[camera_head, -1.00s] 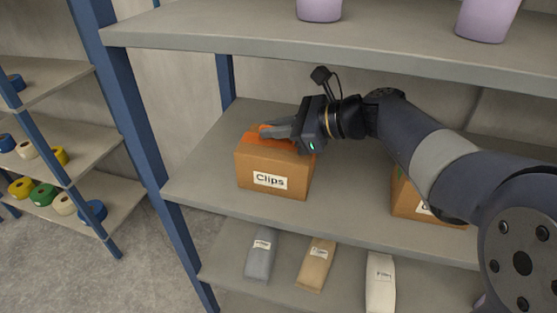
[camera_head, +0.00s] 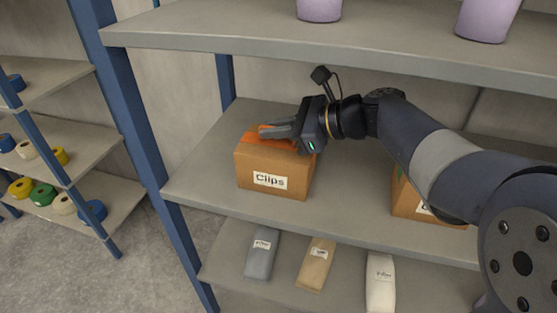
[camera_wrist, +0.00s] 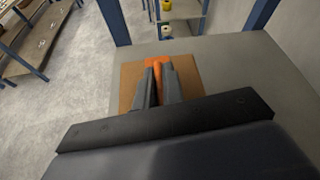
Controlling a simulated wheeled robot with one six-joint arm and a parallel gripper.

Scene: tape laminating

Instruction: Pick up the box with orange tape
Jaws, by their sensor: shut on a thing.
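A brown cardboard box (camera_head: 274,176) labelled "Clips" stands on the middle shelf, near its left end, with orange tape (camera_head: 252,136) across its top. The box also shows in the wrist view (camera_wrist: 131,82), with the tape (camera_wrist: 157,65) running along its middle. My gripper (camera_head: 264,131) reaches in from the right, at the top of this box. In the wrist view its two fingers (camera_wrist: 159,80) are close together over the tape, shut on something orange. The fingertips' exact contact is partly hidden.
A second box (camera_head: 408,197) stands to the right, mostly behind my arm. The upper shelf (camera_head: 390,52) holds purple containers above my arm. The lower shelf (camera_head: 222,270) holds several bags. A blue post (camera_head: 138,130) stands left of the box. Tape rolls (camera_head: 42,195) lie on a far-left rack.

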